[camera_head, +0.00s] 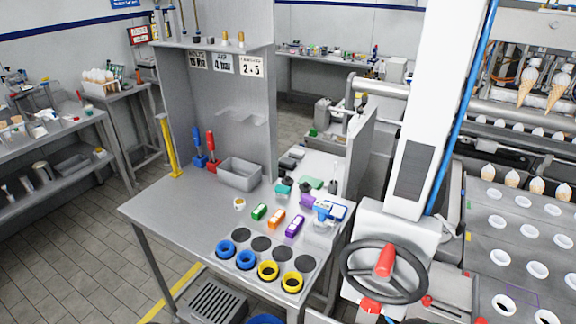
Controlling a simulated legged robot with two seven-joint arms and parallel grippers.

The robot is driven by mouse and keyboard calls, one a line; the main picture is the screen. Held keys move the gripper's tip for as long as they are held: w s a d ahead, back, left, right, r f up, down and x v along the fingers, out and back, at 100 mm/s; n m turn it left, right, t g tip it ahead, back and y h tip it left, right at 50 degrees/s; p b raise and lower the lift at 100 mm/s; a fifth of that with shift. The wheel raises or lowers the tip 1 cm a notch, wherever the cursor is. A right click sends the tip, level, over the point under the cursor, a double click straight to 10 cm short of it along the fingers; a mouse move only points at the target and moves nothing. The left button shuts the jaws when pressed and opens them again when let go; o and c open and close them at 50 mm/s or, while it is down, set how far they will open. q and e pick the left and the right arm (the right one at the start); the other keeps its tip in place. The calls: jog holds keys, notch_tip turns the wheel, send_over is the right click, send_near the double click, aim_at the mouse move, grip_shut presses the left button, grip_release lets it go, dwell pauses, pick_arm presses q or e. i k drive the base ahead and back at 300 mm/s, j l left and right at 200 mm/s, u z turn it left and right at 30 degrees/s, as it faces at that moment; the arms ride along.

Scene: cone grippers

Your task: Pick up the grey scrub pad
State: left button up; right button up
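Small dark grey blocks (288,163) lie at the back right of the grey workbench (165,213), beside the grey bin. One of them may be the grey scrub pad, but they are too small to tell. A second dark piece (297,152) lies just behind. Neither of my grippers shows in the head view, and nothing is seen touching these blocks.
A grey bin (240,187) stands by the back panel. Blue (227,248) and yellow (268,271) rings line the front. A black handwheel (345,272) stands at right. The bench's left part is clear.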

aim_at(287, 163)
jog(key=i+j+u, duration=0.5)
jog(key=j, duration=0.25)
jog(key=i+j+u, duration=1.15)
jog(key=i+u, duration=0.35)
jog(key=i, duration=0.15)
jog(key=i+l+z, duration=0.1)
jog(key=i+z, duration=0.25)
jog(key=i, duration=0.15)
jog(key=i+z, duration=0.35)
jog(key=i, duration=0.15)
jog(key=i+j+z, duration=0.7)
jog(key=i, duration=0.25)
jog(key=i+l+z, duration=0.55)
jog(key=i+z, duration=0.25)
jog(key=i, duration=0.2)
jog(key=i+z, duration=0.4)
jog(key=i, duration=0.15)
jog(key=i+j+z, duration=0.15)
jog(key=i+z, duration=0.25)
jog(key=i, duration=0.15)
jog(key=i+z, duration=0.4)
jog(key=i, duration=0.2)
jog(key=i+j+z, duration=0.35)
jog(key=i, duration=0.25)
jog(key=i+l, duration=0.05)
jog(key=l, duration=0.05)
